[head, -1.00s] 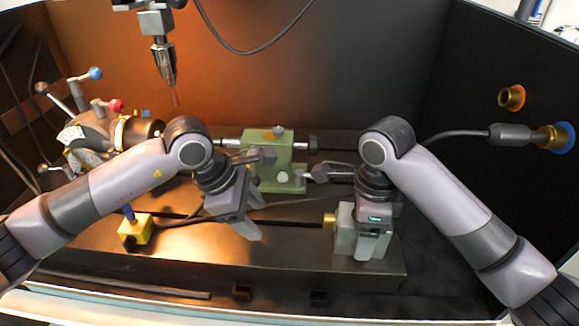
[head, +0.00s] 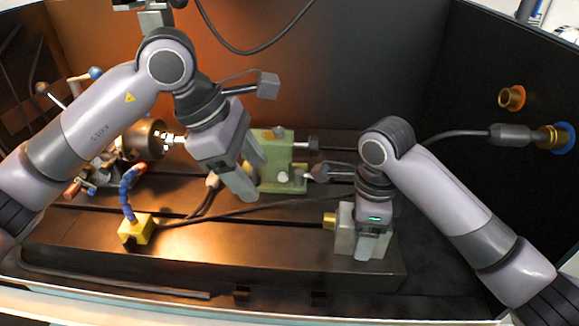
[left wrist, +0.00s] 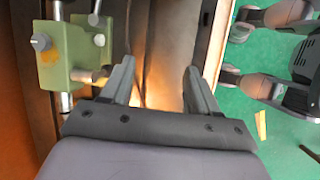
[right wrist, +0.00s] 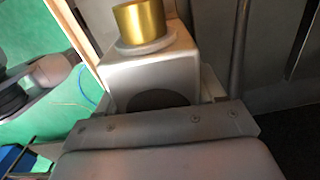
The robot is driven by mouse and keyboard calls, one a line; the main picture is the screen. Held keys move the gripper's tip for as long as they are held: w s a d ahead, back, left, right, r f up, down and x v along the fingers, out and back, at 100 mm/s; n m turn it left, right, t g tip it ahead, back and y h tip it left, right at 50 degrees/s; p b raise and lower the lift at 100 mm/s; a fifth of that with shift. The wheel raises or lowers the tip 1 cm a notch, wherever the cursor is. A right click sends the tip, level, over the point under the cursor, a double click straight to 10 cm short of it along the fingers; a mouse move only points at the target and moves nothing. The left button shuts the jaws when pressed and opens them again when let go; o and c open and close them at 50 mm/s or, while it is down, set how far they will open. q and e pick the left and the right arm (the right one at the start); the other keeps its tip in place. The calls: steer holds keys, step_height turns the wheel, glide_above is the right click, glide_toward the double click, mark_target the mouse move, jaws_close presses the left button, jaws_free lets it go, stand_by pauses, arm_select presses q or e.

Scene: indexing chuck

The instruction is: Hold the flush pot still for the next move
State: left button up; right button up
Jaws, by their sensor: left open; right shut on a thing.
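The flush pot is a pale grey block with a brass cap (head: 329,221), low on the right of the machine table in the head view. In the right wrist view the pot (right wrist: 150,65) sits directly in front of my right gripper, with the brass cap at its far side. My right gripper (head: 362,243) is shut on the pot; its fingers hide part of the body. My left gripper (head: 256,182) is open and empty, in front of the green tailstock and left of the pot. In the left wrist view its fingers (left wrist: 160,70) are spread with nothing between them.
The green tailstock (head: 280,175) stands at the table's middle. The indexing chuck (head: 143,140) is at the left, partly behind my left arm. A yellow block (head: 135,229) with a blue jointed hose (head: 127,190) stands front left. The table (head: 230,255) is bare at front centre.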

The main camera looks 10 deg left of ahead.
steer(key=shift+f, duration=0.1)
steer(key=shift+d, duration=0.1)
arm_select(q)
steer(key=w+d+n+g+y, duration=0.1)
steer(key=w+d+n+y, duration=0.1)
steer(key=d+y, duration=0.2)
steer(key=shift+d+f+n+g, duration=0.3)
steer(key=shift+d+f+g, duration=0.1)
steer(key=shift+d, duration=0.55)
arm_select(e)
steer(key=o, duration=1.2)
steer(key=shift+o, duration=0.2)
